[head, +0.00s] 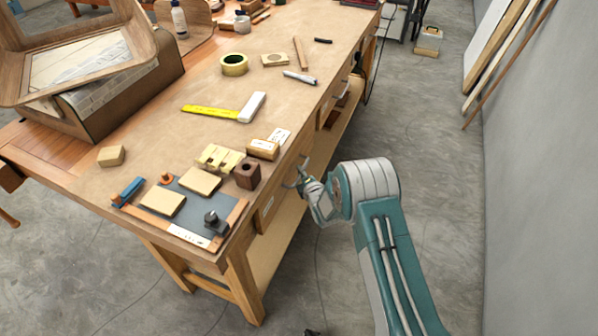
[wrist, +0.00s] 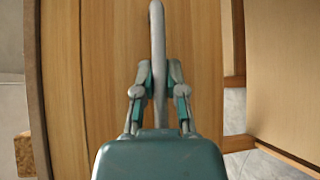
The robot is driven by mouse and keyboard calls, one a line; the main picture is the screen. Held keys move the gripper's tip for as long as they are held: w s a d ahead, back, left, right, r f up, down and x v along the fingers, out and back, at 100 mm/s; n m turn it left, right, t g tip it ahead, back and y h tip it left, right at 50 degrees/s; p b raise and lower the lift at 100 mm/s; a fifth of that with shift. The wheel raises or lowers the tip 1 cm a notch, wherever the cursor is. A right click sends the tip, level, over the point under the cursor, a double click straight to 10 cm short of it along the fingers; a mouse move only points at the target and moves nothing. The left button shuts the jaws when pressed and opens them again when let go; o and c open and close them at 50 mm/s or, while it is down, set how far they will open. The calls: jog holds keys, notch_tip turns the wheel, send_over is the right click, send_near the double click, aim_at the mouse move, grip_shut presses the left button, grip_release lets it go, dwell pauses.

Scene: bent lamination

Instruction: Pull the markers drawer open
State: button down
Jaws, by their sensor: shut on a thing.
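The drawer (head: 275,203) is a light wood front with a small pale label, set under the near end of the workbench top; the label's words are too small to read. In the wrist view the wooden front (wrist: 100,70) fills the left and middle. A grey bar handle (wrist: 157,35) stands out from it. My gripper (wrist: 158,80) is shut on this handle, one finger on each side. In the head view my gripper (head: 305,183) is at the bench's right side, by the drawer front. I see no clear gap around the drawer, and its inside is hidden.
The workbench top (head: 170,125) holds wooden blocks, a dark block (head: 247,175), a blue-grey mat (head: 195,208), a yellow-bladed square (head: 212,111) and tape (head: 234,65). A lower shelf (head: 285,230) runs beneath. Clear concrete floor (head: 430,120) lies between bench and right wall.

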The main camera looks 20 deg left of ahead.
jog(key=s+d, duration=0.2)
jog(key=d, duration=2.3)
jog(key=shift+f, duration=0.3)
jog(key=shift+s, duration=0.1)
jog(key=c, duration=0.8)
grip_release()
jog(key=shift+o, duration=0.6)
jog(key=shift+r, duration=0.1)
jog(key=v, duration=1.1)
jog(key=shift+s+d, duration=0.25)
